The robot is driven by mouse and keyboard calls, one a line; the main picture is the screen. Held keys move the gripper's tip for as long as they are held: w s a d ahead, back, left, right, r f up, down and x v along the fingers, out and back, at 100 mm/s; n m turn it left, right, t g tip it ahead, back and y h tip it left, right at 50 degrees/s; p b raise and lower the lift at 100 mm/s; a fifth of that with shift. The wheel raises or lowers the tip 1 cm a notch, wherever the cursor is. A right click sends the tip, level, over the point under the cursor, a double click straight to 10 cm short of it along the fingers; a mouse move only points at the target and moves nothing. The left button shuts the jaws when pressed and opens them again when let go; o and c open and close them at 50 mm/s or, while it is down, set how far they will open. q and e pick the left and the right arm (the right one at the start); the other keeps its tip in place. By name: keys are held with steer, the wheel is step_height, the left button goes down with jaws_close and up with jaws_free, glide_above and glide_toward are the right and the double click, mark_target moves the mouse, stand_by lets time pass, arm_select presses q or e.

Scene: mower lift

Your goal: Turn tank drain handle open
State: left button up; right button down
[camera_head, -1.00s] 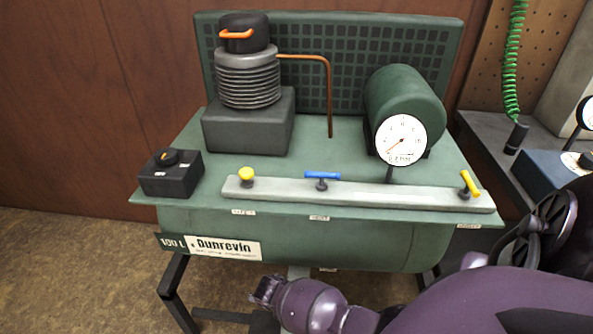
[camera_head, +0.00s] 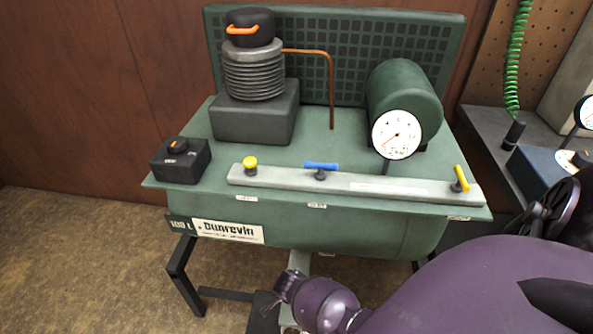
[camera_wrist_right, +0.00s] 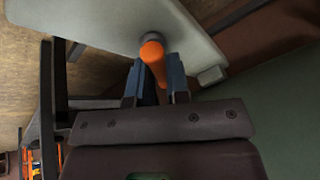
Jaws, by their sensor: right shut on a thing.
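An orange handle (camera_wrist_right: 152,52), which I take to be the drain handle, shows in the right wrist view against a pale grey plate (camera_wrist_right: 112,18). The blue fingers of my right gripper (camera_wrist_right: 155,84) are on both sides of it and shut on it. In the head view the handle and these fingers are hidden; my purple right arm reaches to the front underside of the green tank (camera_head: 345,233). My left gripper is in neither current view.
On the tank's top stand a pressure gauge (camera_head: 397,135), a black switch box (camera_head: 180,165), a ribbed pump (camera_head: 253,78) and a grey bar (camera_head: 400,189) with yellow and blue handles. Black legs (camera_head: 182,275) stand below. A bench (camera_head: 478,140) is at right.

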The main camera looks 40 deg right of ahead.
steer(key=n, duration=0.2)
steer(key=n+t+y+p, duration=0.1)
steer(key=n, duration=0.1)
steer(key=shift+w+d+r, duration=0.1)
steer(key=shift+w+r, duration=0.05)
steer(key=shift+n+y, duration=0.4)
steer(key=shift+n, duration=0.3)
steer(key=shift+t, duration=0.3)
steer(key=shift+n, duration=0.3)
steer(key=c, duration=1.1)
jaws_free()
